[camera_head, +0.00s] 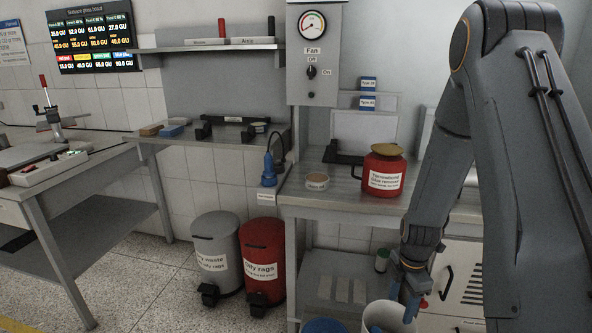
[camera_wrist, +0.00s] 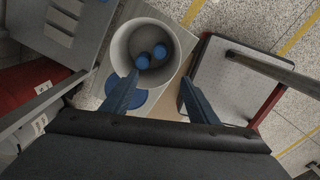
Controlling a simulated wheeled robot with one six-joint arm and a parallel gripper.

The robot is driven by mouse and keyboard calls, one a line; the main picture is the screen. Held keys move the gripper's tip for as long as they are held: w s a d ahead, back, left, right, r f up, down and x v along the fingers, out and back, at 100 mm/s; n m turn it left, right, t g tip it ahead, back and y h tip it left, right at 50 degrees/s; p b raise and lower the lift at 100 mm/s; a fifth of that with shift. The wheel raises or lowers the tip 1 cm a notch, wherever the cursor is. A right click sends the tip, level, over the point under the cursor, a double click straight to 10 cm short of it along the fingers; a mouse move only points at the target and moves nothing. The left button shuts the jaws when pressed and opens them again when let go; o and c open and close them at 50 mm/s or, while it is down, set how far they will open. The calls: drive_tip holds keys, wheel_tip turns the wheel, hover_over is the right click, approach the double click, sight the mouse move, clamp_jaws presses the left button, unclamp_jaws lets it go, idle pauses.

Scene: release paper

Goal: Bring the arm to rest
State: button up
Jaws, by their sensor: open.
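My arm (camera_head: 490,110) reaches down along the right side of the head view. My gripper (camera_head: 412,290) points down over a white round bin (camera_head: 381,318), low at the bottom edge. In the wrist view my gripper (camera_wrist: 158,95) has its two blue fingers well apart, with nothing between them. The bin (camera_wrist: 117,48) lies beyond the fingertips there, with two small round blue things (camera_wrist: 151,56) inside it. A blue disc (camera_wrist: 120,98) shows beside the bin, partly hidden by the left finger.
A bench holds a red can (camera_head: 383,173) and a small round tin (camera_head: 317,182). A grey bin (camera_head: 217,250) and a red bin (camera_head: 262,260) stand on the floor. A workbench (camera_head: 75,165) is at left. A red-edged platform (camera_wrist: 225,85) lies right of the white bin.

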drive_tip(key=s+a+r+m, duration=0.7)
drive_tip(key=r+m, duration=0.2)
drive_tip(key=r, duration=0.1)
drive_tip(key=s+a+r+m, duration=0.6)
drive_tip(key=s+r+m, duration=0.2)
drive_tip(key=r+m, duration=0.2)
drive_tip(key=shift+a+r, duration=0.15)
drive_tip(key=shift+a, duration=0.2)
drive_tip(key=shift+c, duration=0.2)
